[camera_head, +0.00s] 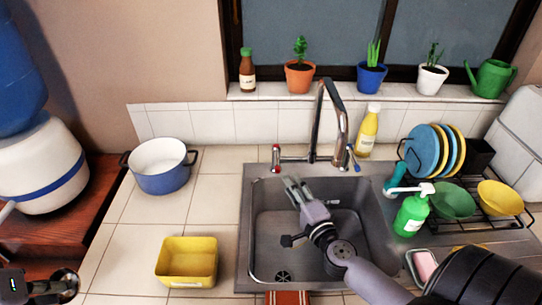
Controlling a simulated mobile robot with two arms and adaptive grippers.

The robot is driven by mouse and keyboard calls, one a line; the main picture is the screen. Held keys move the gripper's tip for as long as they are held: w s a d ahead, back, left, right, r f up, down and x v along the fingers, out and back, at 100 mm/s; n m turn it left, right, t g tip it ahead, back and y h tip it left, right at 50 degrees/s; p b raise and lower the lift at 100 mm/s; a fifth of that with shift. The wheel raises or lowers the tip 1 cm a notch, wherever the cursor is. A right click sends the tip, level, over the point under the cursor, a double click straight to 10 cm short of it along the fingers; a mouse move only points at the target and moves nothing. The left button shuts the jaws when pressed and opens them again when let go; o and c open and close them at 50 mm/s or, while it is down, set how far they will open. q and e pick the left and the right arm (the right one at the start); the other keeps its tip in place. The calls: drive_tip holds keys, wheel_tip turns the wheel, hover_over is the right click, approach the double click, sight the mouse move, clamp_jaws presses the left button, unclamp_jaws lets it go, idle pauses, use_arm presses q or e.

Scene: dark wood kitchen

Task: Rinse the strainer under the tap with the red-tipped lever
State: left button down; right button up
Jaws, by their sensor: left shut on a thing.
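The tap (321,110) stands behind the steel sink (247,235), its curved spout reaching over it. The red-tipped lever (276,158) is on the tap's left side, and a blue-tipped lever (353,160) is on its right. My right gripper (294,182) is over the sink, its fingers pointing toward the red-tipped lever and a little below it in the picture. Two fingertips show slightly apart with nothing between them. Part of my left arm shows at the bottom left corner; its gripper is not clearly visible. I see no strainer.
A blue pot (162,178) and a yellow tub (187,278) stand on the counter left of the sink. A green soap bottle (411,215), a sponge dish (425,266) and a dish rack (500,222) are on the right. A yellow bottle (368,135) stands behind.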

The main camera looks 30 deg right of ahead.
sight(277, 161)
drive_tip(key=w, duration=0.3)
drive_tip(key=w+d, duration=0.1)
drive_tip(key=w, duration=0.2)
drive_tip(key=w+p, duration=0.1)
drive_tip(key=w, duration=0.2)
drive_tip(key=shift+w+d+r, duration=0.1)
drive_tip(key=shift+d+r, duration=0.1)
drive_tip(key=shift+d, duration=0.05)
drive_tip(key=shift+w+r, duration=0.1)
drive_tip(key=shift+w, duration=0.4)
drive_tip(key=shift+c, duration=0.2)
clamp_jaws()
